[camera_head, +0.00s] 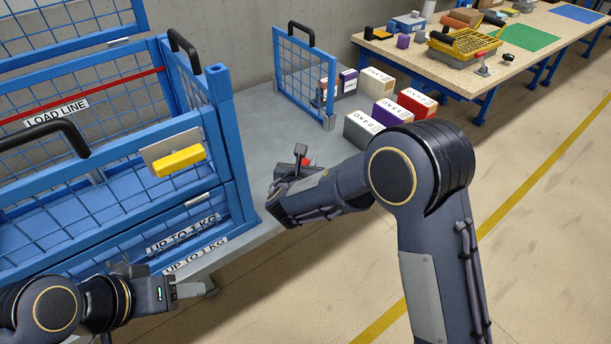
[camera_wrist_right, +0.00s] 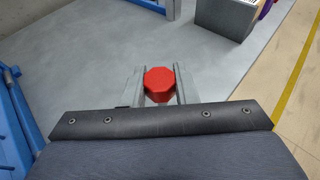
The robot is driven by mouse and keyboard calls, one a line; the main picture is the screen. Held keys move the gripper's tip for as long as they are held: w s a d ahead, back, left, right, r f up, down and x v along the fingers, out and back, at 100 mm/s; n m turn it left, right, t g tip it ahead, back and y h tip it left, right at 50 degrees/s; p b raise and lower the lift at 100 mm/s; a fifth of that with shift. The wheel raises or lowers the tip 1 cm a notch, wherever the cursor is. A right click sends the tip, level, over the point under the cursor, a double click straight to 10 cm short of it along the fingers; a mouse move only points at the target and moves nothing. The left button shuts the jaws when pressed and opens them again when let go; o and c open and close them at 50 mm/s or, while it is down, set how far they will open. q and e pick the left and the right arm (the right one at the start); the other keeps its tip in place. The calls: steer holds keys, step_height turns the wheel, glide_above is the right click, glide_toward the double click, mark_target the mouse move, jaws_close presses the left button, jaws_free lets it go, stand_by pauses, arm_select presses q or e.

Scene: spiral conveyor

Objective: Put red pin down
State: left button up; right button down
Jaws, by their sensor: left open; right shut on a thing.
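The red pin (camera_wrist_right: 159,84) shows its red octagonal head between the fingers of my right gripper (camera_wrist_right: 160,90) in the right wrist view. My right gripper is shut on it, over the grey platform. In the head view a small red part of the pin (camera_head: 307,162) shows at my right gripper (camera_head: 300,165), and my arm hides much of the rest. I cannot tell whether the pin touches the platform. My left gripper (camera_head: 190,291) is open and empty, in front of the blue cage at the lower left.
The blue mesh cage (camera_head: 222,140) with a yellow latch (camera_head: 180,161) stands left. The grey platform (camera_head: 262,120) is clear between it and several labelled blocks (camera_head: 364,129). A small blue mesh gate (camera_head: 304,75) stands behind. A workbench (camera_head: 450,80) is at the back right.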

steer(key=shift+w+d+f, duration=0.1)
steer(key=shift+w+f, duration=0.25)
steer(key=shift+f, duration=0.1)
steer(key=shift+w+f+b, duration=0.15)
steer(key=shift+f+b, duration=0.1)
steer(key=shift+f, duration=0.7)
steer(key=shift+w+f+b, duration=0.15)
steer(key=shift+f+b, duration=0.05)
steer(key=shift+f, duration=0.7)
steer(key=shift+f+b, duration=0.2)
steer(key=shift+b, duration=0.1)
steer(key=c, duration=1.1)
jaws_free()
steer(key=shift+c, duration=0.2)
steer(key=shift+r, duration=0.15)
